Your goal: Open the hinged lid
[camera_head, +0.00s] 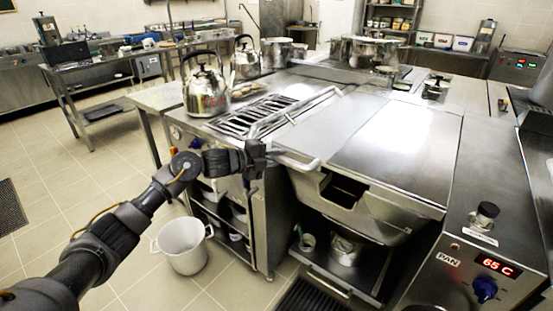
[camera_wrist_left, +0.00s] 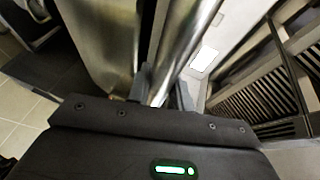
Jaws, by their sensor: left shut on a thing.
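The hinged lid (camera_head: 395,150) is a flat steel panel lying level over the tilting pan (camera_head: 350,204) in the middle of the head view. A tubular bar handle (camera_head: 298,163) runs along its front left. My left gripper (camera_head: 262,150) is at the front left end of this handle, shut on it. In the left wrist view, the steel bar (camera_wrist_left: 180,50) passes between the two fingers of my left gripper (camera_wrist_left: 162,92). The exact contact is partly hidden by the gripper body. My right gripper is not in view.
A kettle (camera_head: 206,92) stands on the counter left of a slotted grate (camera_head: 250,116). A white pot (camera_head: 183,246) is on the floor below my left arm. The control panel (camera_head: 480,275) reads 65 C at right. Open shelves lie under the pan.

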